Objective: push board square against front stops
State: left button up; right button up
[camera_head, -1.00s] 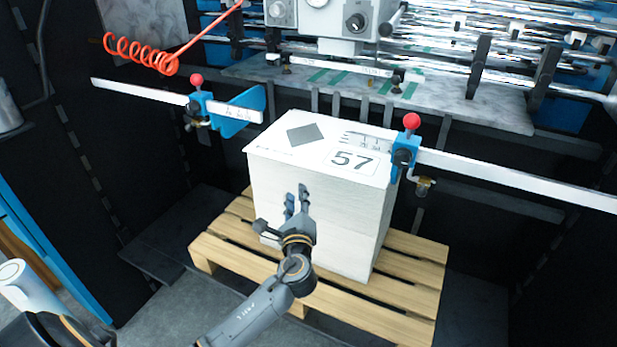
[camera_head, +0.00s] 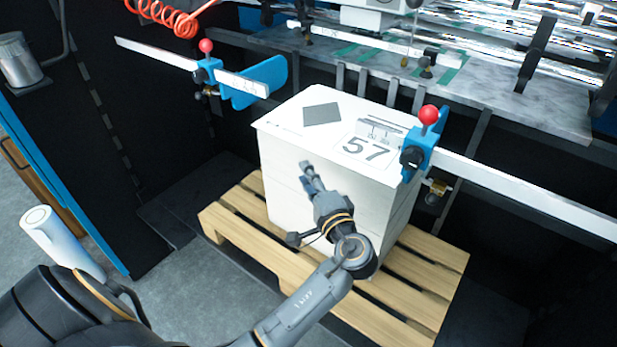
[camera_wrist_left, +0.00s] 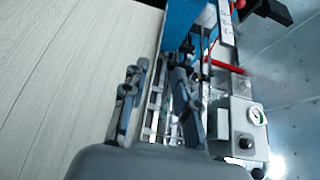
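The board is a tall white stack (camera_head: 285,165) with a grey diamond and a "57" label on top. It stands upright on a wooden pallet (camera_head: 235,230). Behind it, the front stops (camera_head: 365,82) are a row of dark upright bars; I cannot tell whether the stack touches them. My left gripper (camera_head: 308,172) is in front of the stack's near face, below its top edge; contact is unclear. In the left wrist view its two fingers (camera_wrist_left: 158,105) stand apart with nothing held, and the pale layered stack face (camera_wrist_left: 60,70) fills the left side. My right gripper is not in view.
A blue side guide with a red knob (camera_head: 428,115) stands at the stack's right edge on a white ruler bar (camera_head: 520,190). Another red-knobbed guide (camera_head: 206,46) is on the left, apart from the stack. Grey floor (camera_head: 210,290) is open at lower left.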

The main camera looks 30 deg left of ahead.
aim_at(285, 140)
pick_arm(q)
jog(key=p+x, duration=0.3)
jog(key=x, duration=0.9)
jog(key=shift+w+a, duration=0.2)
jog(key=shift+a, duration=0.05)
jog(key=shift+w+a, duration=0.25)
jog(key=shift+a, duration=0.2)
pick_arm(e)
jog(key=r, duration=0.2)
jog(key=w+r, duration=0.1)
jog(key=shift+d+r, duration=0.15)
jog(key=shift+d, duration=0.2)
pick_arm(q)
grip_shut()
